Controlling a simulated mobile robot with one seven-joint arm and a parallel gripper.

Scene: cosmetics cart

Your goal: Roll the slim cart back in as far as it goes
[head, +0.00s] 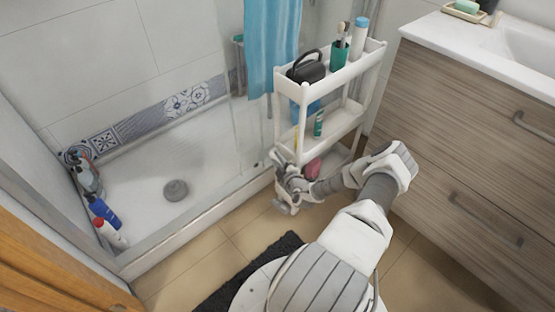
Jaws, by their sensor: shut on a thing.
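The slim white cart (350,72) stands in the gap between the shower tray and the wooden vanity, at the top middle of the head view. It has three tiers. Its top tray carries a black bag-like item, a green cup with brushes and a white bottle with a blue cap. A green tube stands on the middle tier, and a pink item lies low down. My gripper (283,172) is at the cart's front left upright, low down near the lower tier, and is shut on the cart. The fingertips are small and partly hidden by my wrist.
The wooden vanity (455,140) with drawer handles stands close on the right. The raised shower edge (200,215) runs along the left. Several bottles (100,210) stand in the shower corner. A blue towel (270,45) hangs behind the cart. A dark mat (245,275) lies on the tiles.

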